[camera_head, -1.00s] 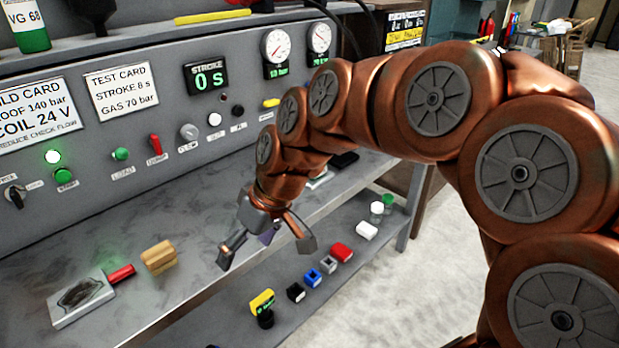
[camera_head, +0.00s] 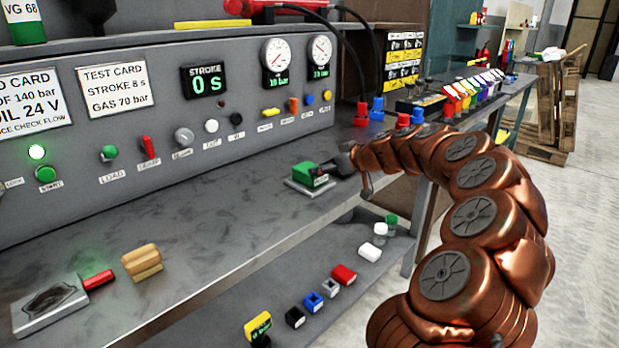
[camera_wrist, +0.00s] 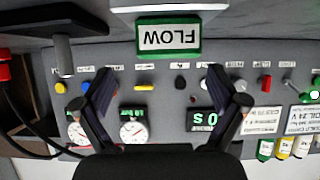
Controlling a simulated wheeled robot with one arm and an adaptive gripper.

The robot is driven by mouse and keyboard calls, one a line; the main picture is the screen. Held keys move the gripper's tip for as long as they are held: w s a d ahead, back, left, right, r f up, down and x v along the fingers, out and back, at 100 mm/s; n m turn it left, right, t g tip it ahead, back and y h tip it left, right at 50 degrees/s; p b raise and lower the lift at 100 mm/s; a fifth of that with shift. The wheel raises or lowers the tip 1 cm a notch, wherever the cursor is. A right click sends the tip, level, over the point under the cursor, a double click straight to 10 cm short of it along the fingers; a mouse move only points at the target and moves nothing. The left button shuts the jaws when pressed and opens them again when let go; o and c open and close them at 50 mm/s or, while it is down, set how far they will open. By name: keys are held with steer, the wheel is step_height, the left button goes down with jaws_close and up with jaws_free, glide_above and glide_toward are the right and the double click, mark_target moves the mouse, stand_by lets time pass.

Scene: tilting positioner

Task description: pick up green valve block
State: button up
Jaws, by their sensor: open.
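The green valve block (camera_head: 307,174) sits on a pale grey plate (camera_head: 298,187) on the bench top, below the panel's right part. In the wrist view the block (camera_wrist: 168,52) shows at the top centre, with a white label reading FLOW upside down. My gripper (camera_head: 352,174) is just right of the block in the head view, one finger beside it and the other nearer the bench edge. In the wrist view the spread fingers (camera_wrist: 160,82) are empty, and the block appears beyond their tips. Whether a finger touches the block cannot be told.
The control panel (camera_head: 100,150) stands behind the bench. A wooden block (camera_head: 142,262) and a red-handled plate (camera_head: 50,305) lie at the left. Several small coloured parts lie on the lower shelf (camera_head: 365,300). Red and blue hose fittings (camera_head: 376,108) stand behind my arm.

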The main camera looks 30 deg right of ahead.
steer(key=shift+a+p+x, duration=0.2)
steer(key=shift+a+x, duration=0.05)
steer(key=shift+x, duration=1.35)
steer(key=shift+a+p+x, duration=0.15)
steer(key=shift+a+x, duration=0.05)
steer(key=shift+x, duration=1.35)
steer(key=shift+s+f, duration=0.1)
steer(key=shift+s, duration=0.05)
jaws_close()
steer(key=shift+r, duration=0.55)
step_height(320, 180, up, 3)
steer(key=shift+s+d+f, duration=0.1)
steer(key=s+d+b, duration=0.1)
steer(key=s+d, duration=0.1)
steer(key=s, duration=0.5)
steer(key=s+d+r+b, duration=0.1)
steer(key=s+d, duration=0.1)
steer(key=s, duration=0.6)
steer(key=shift+d, duration=0.35)
